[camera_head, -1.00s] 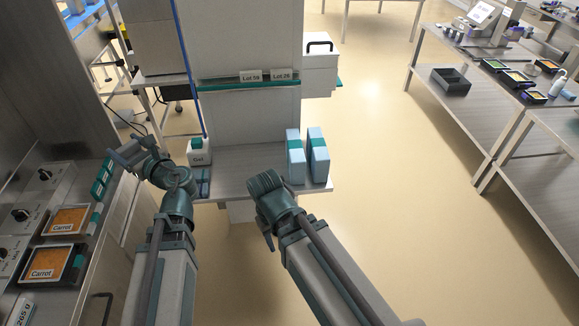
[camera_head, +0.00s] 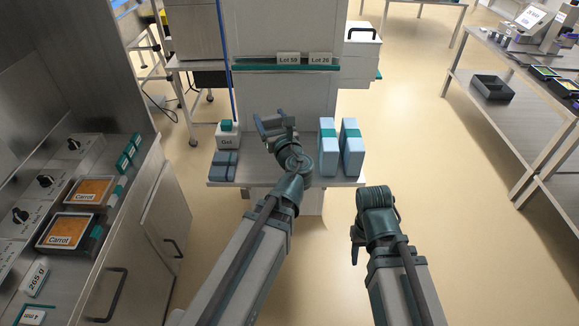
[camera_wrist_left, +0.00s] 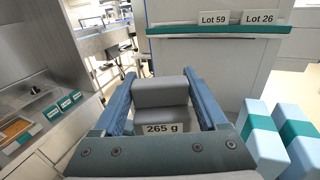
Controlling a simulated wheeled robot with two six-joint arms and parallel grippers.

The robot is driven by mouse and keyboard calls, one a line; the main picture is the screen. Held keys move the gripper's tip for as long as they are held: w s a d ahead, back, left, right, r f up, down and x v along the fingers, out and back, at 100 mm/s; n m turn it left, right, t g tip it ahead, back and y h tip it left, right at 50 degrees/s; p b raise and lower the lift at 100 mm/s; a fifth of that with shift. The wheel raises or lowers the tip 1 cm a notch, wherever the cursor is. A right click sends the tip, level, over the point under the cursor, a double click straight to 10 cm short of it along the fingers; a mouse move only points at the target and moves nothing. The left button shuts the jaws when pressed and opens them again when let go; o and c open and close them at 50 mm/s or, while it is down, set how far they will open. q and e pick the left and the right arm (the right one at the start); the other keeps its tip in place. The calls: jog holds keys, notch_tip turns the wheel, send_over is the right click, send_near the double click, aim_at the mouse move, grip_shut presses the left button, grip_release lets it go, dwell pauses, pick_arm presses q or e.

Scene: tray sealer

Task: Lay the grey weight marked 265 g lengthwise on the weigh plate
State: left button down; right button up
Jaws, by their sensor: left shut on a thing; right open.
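The grey weight marked 265 g (camera_wrist_left: 160,95) sits between the jaws of my left gripper in the left wrist view, its label at the near edge. My left gripper (camera_head: 276,124) is shut on it, in front of the white shelf unit in the head view; the weight is hard to make out there. My right gripper (camera_head: 376,200) is lower right, away from everything; its jaws are hardly visible. A scale with a tilted display (camera_head: 529,17) stands on the far right table; I cannot make out its weigh plate clearly.
The right table (camera_head: 470,62) holds a dark bin (camera_head: 492,89). Open floor lies between.

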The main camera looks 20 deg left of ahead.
pick_arm(q)
jog(key=w+d+f+m+t+h+b, duration=0.1)
jog(key=d+f+b, duration=0.3)
jog(key=f+b, duration=0.5)
jog(key=w+d+f+m+t+h+b, duration=0.1)
jog(key=d+f+m+h+b, duration=0.2)
jog(key=f+b, duration=0.6)
notch_tip(320, 180, down, 3)
jog(key=shift+w+d+t+h, duration=0.4)
jog(key=shift+d+h, duration=0.4)
jog(key=shift+d, duration=0.45)
pick_arm(e)
notch_tip(320, 180, down, 21)
